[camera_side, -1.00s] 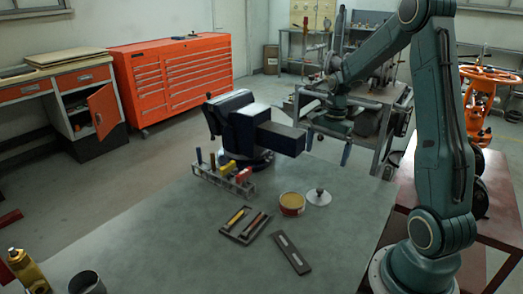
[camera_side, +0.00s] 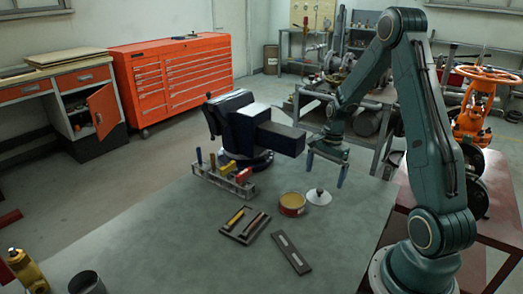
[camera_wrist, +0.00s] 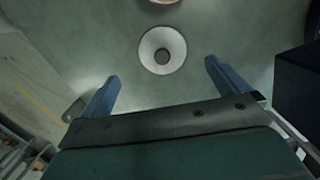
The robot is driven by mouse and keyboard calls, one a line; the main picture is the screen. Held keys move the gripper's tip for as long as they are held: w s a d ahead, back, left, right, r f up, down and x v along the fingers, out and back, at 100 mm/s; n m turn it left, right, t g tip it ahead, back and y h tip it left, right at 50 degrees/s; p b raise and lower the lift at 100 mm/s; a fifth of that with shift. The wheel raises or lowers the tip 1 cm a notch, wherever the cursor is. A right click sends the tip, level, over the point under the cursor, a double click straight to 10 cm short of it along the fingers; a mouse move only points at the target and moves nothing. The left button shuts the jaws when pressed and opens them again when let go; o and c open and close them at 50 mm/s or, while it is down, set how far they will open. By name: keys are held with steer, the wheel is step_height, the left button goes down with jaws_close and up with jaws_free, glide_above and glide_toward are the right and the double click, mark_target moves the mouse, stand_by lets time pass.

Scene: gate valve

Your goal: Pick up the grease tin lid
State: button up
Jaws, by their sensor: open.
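The grease tin lid (camera_side: 319,198) is a pale disc with a knob on top, lying flat on the grey-green bench. It also shows in the wrist view (camera_wrist: 162,50), ahead of my fingertips and between their lines. The open grease tin (camera_side: 292,204), red with yellowish contents, stands just left of the lid; only its edge (camera_wrist: 163,2) shows in the wrist view. My gripper (camera_side: 324,177) is open and empty, above the bench and just behind the lid. Its two blue fingers (camera_wrist: 162,74) are wide apart in the wrist view and touch nothing.
A dark blue vise (camera_side: 240,130) stands at the bench's back edge, left of my gripper. A tool rack (camera_side: 222,178), a tray with tools (camera_side: 244,225) and a dark flat bar (camera_side: 291,252) lie left and front. The bench right of the lid is clear.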

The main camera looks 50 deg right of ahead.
mark_target(320, 189)
steer(key=shift+a+f, duration=0.15)
steer(key=shift+f, duration=0.85)
steer(key=shift+f, duration=0.1)
steer(key=shift+w+a+f, duration=0.1)
steer(key=shift+w+f, duration=0.05)
steer(key=shift+f, duration=1.1)
steer(key=shift+w+a+f, duration=0.1)
steer(key=shift+f, duration=1.15)
steer(key=c, duration=1)
steer(key=shift+r, duration=0.15)
step_height(320, 189, up, 20)
steer(key=shift+f, duration=0.1)
steer(key=shift+f, duration=0.1)
steer(key=shift+n, duration=0.4)
steer(key=w+a+f, duration=0.1)
steer(key=a+f, duration=0.2)
steer(key=w+a+f, duration=0.2)
steer(key=a+f, duration=0.1)
steer(key=w+a+f, duration=0.1)
steer(key=a+f, duration=0.2)
steer(key=a, duration=0.1)
steer(key=shift+w, duration=0.4)
